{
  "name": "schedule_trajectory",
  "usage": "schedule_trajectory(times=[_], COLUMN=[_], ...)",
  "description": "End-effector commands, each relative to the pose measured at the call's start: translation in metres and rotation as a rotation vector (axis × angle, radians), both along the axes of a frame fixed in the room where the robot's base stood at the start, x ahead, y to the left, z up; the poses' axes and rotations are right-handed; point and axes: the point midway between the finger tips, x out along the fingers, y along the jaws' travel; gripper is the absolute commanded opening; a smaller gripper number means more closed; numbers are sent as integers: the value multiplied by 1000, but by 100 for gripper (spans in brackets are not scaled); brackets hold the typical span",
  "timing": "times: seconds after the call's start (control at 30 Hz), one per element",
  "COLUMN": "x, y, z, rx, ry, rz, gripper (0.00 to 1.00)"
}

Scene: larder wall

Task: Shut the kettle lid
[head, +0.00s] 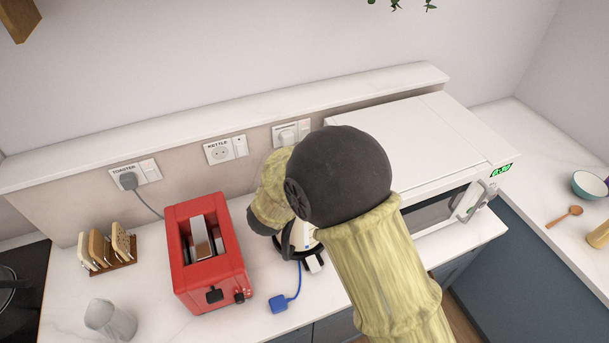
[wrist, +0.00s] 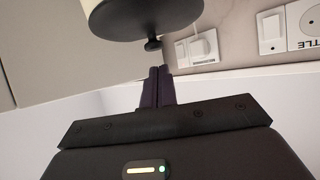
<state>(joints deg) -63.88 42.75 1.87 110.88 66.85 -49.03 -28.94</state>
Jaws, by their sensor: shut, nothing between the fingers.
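The kettle (head: 301,236) stands on the counter right of the red toaster, mostly hidden behind my arm in the head view. Only a pale strip of its body and some black parts low down show there. In the wrist view the kettle lid (wrist: 150,17) is a dark disc at the top edge, with a small dark knob (wrist: 152,44) pointing towards my fingers. My gripper (wrist: 160,72) is shut and empty, its dark fingertips close to the knob. I cannot tell whether they touch, nor how far open the lid is. The head view hides my fingers.
The red toaster (head: 208,255) stands left of the kettle, the white microwave (head: 415,135) right. A blue plug (head: 279,303) on a blue cord lies in front. A toast rack (head: 112,262) and a glass (head: 108,319) are further left. The wall sockets (head: 220,152) are behind.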

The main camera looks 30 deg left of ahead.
Motion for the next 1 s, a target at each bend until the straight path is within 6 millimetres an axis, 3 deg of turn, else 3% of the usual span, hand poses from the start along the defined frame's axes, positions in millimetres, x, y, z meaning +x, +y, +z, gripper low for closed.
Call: schedule_trajectory(times=[0.4, 1.0], x=[9, 11], y=[4, 4], z=[-11, -8], rx=[1, 1], ry=[-1, -2], rz=[3, 1], gripper=[0, 0])
